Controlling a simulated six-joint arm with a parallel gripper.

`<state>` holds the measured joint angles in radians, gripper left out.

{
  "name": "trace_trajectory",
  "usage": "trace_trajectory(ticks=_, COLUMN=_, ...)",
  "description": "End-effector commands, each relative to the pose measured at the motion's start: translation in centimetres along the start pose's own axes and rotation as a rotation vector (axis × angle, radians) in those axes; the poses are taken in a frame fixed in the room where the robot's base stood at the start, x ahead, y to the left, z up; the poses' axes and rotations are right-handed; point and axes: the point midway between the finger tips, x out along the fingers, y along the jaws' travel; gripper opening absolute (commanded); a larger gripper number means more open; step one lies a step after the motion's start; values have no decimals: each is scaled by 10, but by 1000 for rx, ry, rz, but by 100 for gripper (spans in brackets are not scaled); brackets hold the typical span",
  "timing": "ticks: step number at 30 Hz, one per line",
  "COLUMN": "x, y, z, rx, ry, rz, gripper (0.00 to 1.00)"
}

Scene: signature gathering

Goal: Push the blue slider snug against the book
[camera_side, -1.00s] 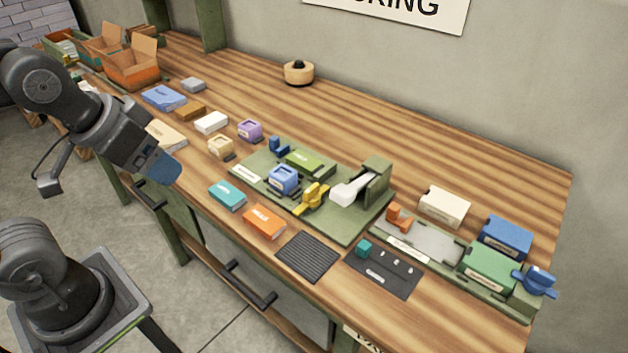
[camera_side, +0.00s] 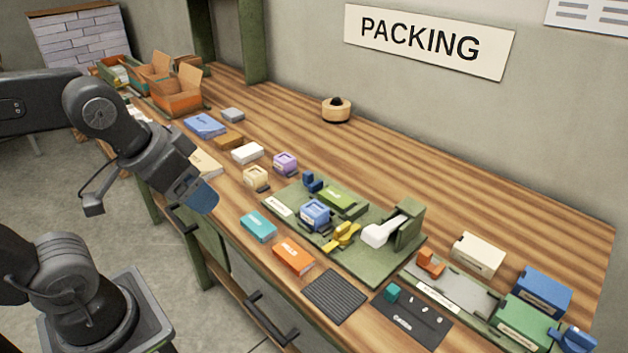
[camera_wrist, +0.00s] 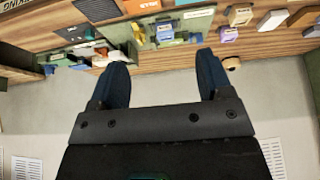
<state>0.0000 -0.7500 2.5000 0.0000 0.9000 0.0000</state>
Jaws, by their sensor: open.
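A small dark blue slider (camera_side: 312,182) stands at the back left of a green board (camera_side: 378,270) on the bench. A green book (camera_side: 343,197) lies flat on the board, just right of the slider; whether they touch is too small to tell. A light blue block (camera_side: 315,212) and a yellow clamp-like piece (camera_side: 342,236) stand in front of the book. My gripper (camera_side: 203,203) hangs over the bench's front edge, left of the board and apart from it. In the wrist view my gripper (camera_wrist: 162,62) is open with nothing between its blue fingers.
A white lever on a green upright (camera_side: 408,225) stands at the board's right end. Teal (camera_side: 258,226) and orange (camera_side: 293,253) boxes lie along its front. A purple block (camera_side: 285,163) and a cream block (camera_side: 256,177) stand to its left. The back of the bench is mostly clear.

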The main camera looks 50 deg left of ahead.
Motion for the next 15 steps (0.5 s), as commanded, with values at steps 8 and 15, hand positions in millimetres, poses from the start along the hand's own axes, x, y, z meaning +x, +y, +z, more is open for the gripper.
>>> trace_trajectory(ticks=8, x=-1, y=-1, z=-11, rx=-41, ry=-14, rz=-3, gripper=56)
trace_trajectory(ticks=15, x=4, y=-14, z=-87, rx=-356, ry=-115, rz=-40, gripper=49)
